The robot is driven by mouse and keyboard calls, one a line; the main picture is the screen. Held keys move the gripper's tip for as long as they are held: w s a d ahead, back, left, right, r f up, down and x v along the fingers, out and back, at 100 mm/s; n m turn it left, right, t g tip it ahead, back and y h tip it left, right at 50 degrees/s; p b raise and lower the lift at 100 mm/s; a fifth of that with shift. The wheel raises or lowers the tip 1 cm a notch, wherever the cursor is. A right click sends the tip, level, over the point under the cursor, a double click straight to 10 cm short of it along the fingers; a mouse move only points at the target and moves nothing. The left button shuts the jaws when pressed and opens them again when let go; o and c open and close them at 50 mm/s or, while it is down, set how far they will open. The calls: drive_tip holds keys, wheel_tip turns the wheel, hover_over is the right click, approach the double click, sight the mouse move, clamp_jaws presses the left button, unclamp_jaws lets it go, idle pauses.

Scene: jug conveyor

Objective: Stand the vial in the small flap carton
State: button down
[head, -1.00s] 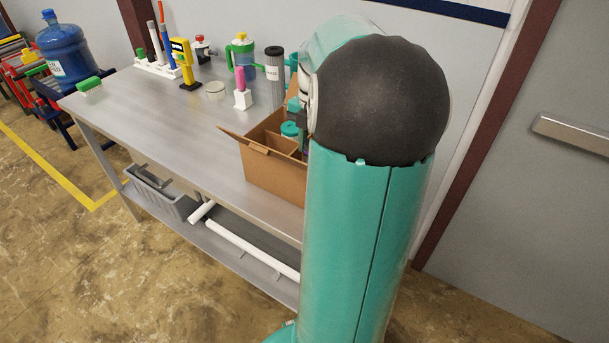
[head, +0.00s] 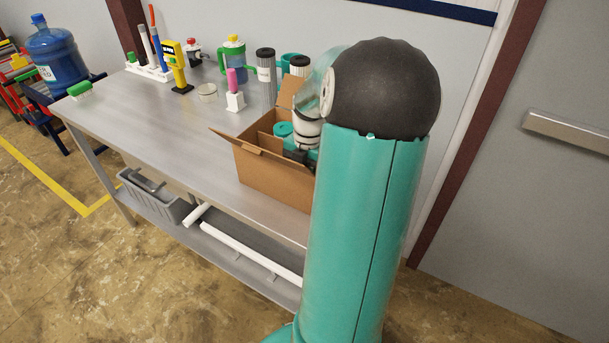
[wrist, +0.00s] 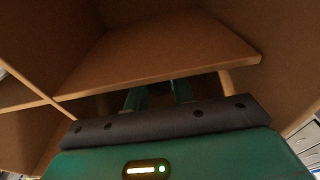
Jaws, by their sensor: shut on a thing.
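The small flap carton (head: 268,178) stands on the bench with its flaps open and cardboard dividers inside.
Dark and white cylinders (head: 266,66), a green-handled jug (head: 233,52) and a pink-topped white block (head: 235,100) stand behind the carton. A yellow tool (head: 176,68) stands farther left. The front left of the metal bench (head: 150,125) is clear.

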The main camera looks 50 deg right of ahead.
drive_tip(key=shift+f, duration=0.15)
drive_tip(key=c, duration=1.2)
unclamp_jaws()
drive_tip(key=r, duration=0.4)
drive_tip(key=d+r, duration=0.1)
drive_tip(key=r, duration=0.7)
drive_tip(key=shift+w+d+r, duration=0.1)
drive_tip(key=shift+d, duration=0.15)
